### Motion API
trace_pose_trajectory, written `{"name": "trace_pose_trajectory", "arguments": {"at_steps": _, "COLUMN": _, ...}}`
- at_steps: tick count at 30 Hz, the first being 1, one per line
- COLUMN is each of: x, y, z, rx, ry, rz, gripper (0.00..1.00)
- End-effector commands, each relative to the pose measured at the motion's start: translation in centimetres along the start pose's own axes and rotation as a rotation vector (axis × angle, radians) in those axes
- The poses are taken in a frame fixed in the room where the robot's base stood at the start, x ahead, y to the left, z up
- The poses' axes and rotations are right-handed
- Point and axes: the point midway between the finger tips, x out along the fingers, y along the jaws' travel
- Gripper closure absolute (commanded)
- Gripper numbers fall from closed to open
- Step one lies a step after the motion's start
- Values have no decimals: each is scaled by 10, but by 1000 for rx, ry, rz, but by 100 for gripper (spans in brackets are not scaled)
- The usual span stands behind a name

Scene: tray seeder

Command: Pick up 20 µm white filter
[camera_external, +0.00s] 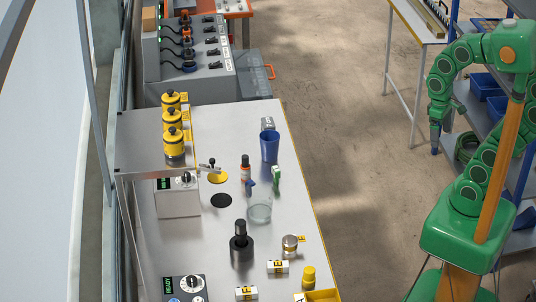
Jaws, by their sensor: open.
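I cannot make out a white filter with a 20 µm marking in this view. A flat yellow disc (218,177) and a flat black disc (221,200) lie on the metal table (205,240). Small white blocks with yellow letter labels sit near the front, one towards the right (278,266) and one at the bottom edge (246,293). My gripper (435,150) is open and points down at the right, over the floor and well away from the table. No object shows in it.
The table holds a clear beaker (259,208), blue cup (269,147), black cylindrical device (241,248), silver jar (290,246) and yellow bottle (308,277). Several yellow canisters stand on a raised metal shelf (150,140). Open floor (345,160) separates the table from shelving with blue bins (485,87).

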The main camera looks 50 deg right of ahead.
Motion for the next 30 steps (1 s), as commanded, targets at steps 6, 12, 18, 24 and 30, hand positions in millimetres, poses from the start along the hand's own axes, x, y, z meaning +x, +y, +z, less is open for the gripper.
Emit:
{"name": "trace_pose_trajectory", "arguments": {"at_steps": 6, "x": 0, "y": 0, "z": 0, "rx": -1, "ry": -1, "rz": 0, "gripper": 28}}
{"name": "trace_pose_trajectory", "arguments": {"at_steps": 12, "x": 0, "y": 0, "z": 0, "rx": -1, "ry": -1, "rz": 0, "gripper": 44}}
{"name": "trace_pose_trajectory", "arguments": {"at_steps": 18, "x": 0, "y": 0, "z": -2, "rx": -1, "ry": 1, "rz": 1, "gripper": 44}}
{"name": "trace_pose_trajectory", "arguments": {"at_steps": 24, "x": 2, "y": 3, "z": -38, "rx": -8, "ry": 63, "rz": 22, "gripper": 44}}
{"name": "trace_pose_trajectory", "arguments": {"at_steps": 30, "x": 6, "y": 7, "z": -110, "rx": -29, "ry": 196, "rz": 59, "gripper": 44}}
